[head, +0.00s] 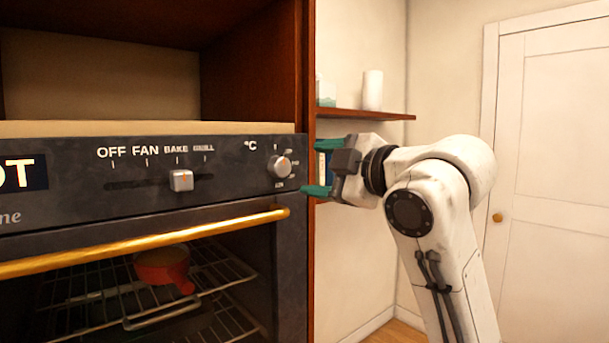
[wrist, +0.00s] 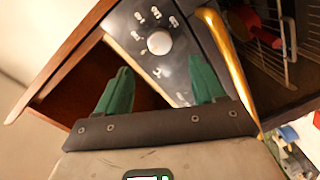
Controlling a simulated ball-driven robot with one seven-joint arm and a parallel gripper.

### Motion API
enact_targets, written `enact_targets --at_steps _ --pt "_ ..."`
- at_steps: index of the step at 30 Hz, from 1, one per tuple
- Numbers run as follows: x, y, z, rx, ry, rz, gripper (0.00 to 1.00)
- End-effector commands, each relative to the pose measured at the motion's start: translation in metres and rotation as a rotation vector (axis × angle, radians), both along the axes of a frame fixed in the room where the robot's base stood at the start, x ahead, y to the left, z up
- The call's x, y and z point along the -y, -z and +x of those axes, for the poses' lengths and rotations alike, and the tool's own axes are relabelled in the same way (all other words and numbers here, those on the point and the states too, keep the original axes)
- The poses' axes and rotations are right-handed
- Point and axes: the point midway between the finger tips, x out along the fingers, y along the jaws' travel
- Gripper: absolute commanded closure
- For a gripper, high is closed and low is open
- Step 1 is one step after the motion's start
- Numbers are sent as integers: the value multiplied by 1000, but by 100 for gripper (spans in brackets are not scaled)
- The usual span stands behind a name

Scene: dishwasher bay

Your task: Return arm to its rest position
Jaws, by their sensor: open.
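My gripper (head: 318,167) has two green fingers, spread apart, beside the right edge of the dark oven front. My white arm reaches up from the lower right and bends at the elbow. In the wrist view the open fingers (wrist: 161,76) point at the oven panel, with nothing held between them. A round silver temperature knob (head: 279,166) is just left of the fingers in the head view. It also shows in the wrist view (wrist: 160,43), above the gap between the fingers.
The oven has a gold door handle (head: 150,243) and a slider knob (head: 181,180). A red pan (head: 163,266) sits on a rack behind the handle. A brown wall shelf (head: 365,114) holds a white cylinder (head: 372,90). A white door (head: 555,150) is at right.

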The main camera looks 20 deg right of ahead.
Motion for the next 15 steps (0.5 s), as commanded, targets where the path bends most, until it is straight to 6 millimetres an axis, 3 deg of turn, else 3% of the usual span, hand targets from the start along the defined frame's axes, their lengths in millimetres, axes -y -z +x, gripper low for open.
enact_targets --at_steps 5,15 --pt "3 0 -11 0 0 -1 31" --pt "4 -1 -12 0 0 0 31"
